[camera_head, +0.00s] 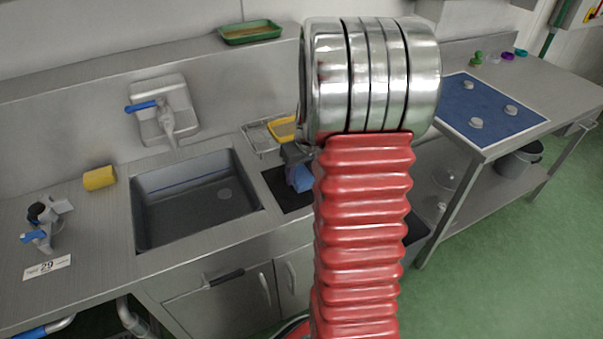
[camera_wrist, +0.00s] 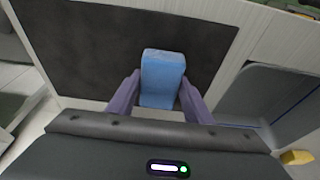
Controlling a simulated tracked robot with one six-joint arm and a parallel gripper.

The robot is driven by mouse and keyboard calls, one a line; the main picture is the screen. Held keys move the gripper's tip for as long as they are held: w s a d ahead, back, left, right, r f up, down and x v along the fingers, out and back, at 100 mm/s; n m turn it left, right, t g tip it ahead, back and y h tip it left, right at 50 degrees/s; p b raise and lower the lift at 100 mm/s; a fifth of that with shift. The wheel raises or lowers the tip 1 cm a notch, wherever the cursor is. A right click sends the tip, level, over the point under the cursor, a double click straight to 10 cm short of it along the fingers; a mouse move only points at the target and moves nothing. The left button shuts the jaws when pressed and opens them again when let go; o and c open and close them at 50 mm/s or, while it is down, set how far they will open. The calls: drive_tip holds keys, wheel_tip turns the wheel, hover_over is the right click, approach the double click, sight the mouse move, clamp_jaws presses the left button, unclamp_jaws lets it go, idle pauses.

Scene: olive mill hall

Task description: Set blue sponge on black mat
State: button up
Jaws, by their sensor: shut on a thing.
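The blue sponge (camera_wrist: 163,75) is upright between the two fingers of my gripper (camera_wrist: 160,92) in the wrist view. My gripper is shut on it. The black mat (camera_wrist: 85,55) spreads behind and around the sponge there. In the head view the sponge (camera_head: 299,178) shows at the left of my red arm, over the mat (camera_head: 272,180), which my arm partly hides. I cannot tell whether the sponge's underside touches the mat.
The sink basin (camera_head: 195,200) lies left of the mat. A wire rack (camera_head: 260,137) with a yellow item (camera_head: 282,128) stands behind the mat. A blue-topped table (camera_head: 480,108) is at right.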

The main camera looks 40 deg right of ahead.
drive_tip(key=o, duration=1.1)
drive_tip(key=shift+f, duration=0.1)
drive_tip(key=d+v, duration=0.1)
drive_tip(key=v, duration=1.1)
drive_tip(key=shift+a, duration=0.45)
